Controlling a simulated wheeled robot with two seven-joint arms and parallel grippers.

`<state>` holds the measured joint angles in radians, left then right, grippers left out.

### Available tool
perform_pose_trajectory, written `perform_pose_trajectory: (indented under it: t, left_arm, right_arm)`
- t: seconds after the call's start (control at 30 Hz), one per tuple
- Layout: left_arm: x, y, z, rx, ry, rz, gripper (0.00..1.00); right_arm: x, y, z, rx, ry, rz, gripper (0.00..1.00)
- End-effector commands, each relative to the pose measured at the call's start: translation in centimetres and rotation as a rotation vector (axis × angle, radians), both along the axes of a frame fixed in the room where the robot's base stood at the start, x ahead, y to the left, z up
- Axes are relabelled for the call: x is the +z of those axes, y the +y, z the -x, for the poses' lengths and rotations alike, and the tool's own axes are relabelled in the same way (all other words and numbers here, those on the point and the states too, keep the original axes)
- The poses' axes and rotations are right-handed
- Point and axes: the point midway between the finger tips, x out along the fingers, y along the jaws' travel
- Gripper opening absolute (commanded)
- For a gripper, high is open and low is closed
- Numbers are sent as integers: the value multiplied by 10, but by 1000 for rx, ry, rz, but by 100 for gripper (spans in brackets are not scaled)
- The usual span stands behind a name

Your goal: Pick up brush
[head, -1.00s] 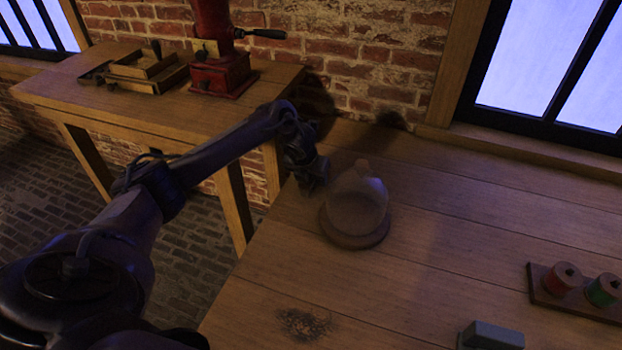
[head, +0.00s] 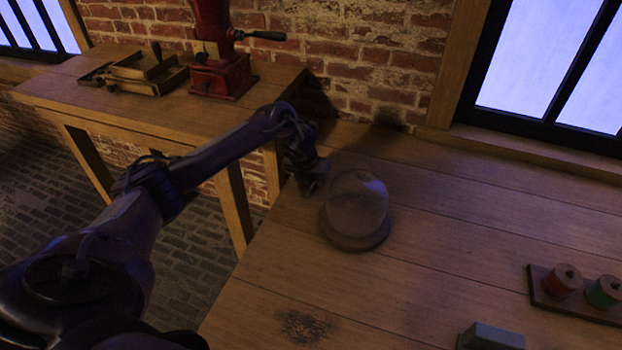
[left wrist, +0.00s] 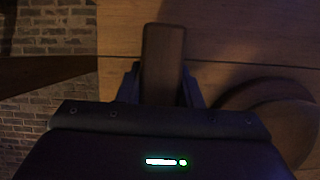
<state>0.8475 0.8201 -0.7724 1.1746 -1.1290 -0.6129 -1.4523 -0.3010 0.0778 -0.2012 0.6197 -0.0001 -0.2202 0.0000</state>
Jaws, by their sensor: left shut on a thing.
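The brush (left wrist: 163,62) shows in the left wrist view as a brown, block-like piece standing out between the fingers. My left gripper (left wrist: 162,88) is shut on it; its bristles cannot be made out. In the head view my left gripper (head: 312,184) is at the far left edge of the plank table, just left of a glass dome. The brush cannot be made out in the head view. My right gripper is not in view.
The glass dome (head: 357,205) on a round wooden base stands close beside the left gripper. A spool rack (head: 545,290) and a grey block (head: 490,338) lie at the right. A red grinder (head: 222,75) stands on the side table (head: 120,118). The middle planks are clear.

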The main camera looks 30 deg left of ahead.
Motion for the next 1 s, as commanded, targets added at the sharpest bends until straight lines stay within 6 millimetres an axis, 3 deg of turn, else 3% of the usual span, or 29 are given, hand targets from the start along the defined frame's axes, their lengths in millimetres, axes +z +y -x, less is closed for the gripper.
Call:
perform_pose_trajectory:
  t: [0.27, 0.57, 0.63, 0.73, 1.0]
  left_arm:
    - [35, 0, -2, 0, -6, 0, 9]
    - [123, 0, -2, -2, -8, 0, 9]
    - [152, 1, -1, 0, -5, -3, 9]
    - [173, 1, -1, 0, -5, -2, 9]
    - [203, 0, -1, 0, -1, 0, 9]
  right_arm:
    - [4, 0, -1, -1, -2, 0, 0]
    - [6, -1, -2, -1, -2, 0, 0]
    - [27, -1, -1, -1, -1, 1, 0]
    - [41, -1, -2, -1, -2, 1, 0]
    - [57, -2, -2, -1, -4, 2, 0]
